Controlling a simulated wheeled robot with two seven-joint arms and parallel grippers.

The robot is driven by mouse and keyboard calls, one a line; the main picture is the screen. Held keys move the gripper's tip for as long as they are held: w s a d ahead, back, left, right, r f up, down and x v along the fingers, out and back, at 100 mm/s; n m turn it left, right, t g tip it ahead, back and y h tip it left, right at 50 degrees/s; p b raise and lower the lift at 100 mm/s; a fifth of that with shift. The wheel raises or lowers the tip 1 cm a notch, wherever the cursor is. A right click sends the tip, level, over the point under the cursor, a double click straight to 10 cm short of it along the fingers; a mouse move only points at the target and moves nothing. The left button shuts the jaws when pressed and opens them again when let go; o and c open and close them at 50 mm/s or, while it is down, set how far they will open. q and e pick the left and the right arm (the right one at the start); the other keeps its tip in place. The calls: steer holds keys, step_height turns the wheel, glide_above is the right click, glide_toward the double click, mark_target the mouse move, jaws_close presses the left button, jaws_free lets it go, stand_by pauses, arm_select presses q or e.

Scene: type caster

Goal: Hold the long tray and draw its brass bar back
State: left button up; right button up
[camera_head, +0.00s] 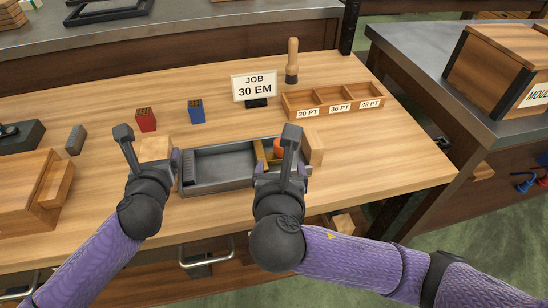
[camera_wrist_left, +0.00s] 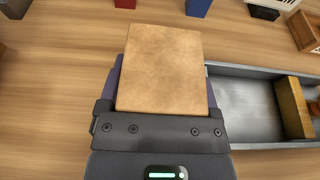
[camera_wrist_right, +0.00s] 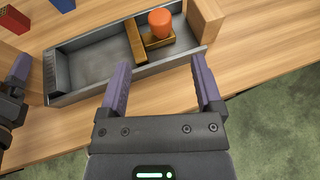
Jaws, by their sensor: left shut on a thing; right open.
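The long grey metal tray (camera_head: 187,180) lies on the bench with its open side up; it also shows in both wrist views (camera_wrist_left: 240,140) (camera_wrist_right: 52,75). Its brass bar (camera_wrist_right: 136,42) stands across the inside, right of the middle, beside a brass piece with an orange knob (camera_wrist_right: 161,20). The bar also shows in the left wrist view (camera_wrist_left: 293,107). My left gripper (camera_head: 155,163) is shut on a tan block (camera_wrist_left: 160,70) at the tray's left end; whether they are joined is unclear. My right gripper (camera_wrist_right: 155,78) is open and empty near the tray's front wall, right of the bar.
A wooden block (camera_wrist_right: 206,18) stands at the tray's right end. Behind the tray are a red block (camera_head: 146,119), a blue block (camera_head: 196,111), a job sign (camera_head: 254,87) and a wooden compartment box (camera_head: 332,99). A wooden case (camera_head: 22,190) sits at left. The bench's front edge is close.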

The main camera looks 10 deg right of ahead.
arm_select(q)
steer(key=o, duration=1.1)
steer(key=v, duration=1.2)
steer(key=shift+s, duration=0.1)
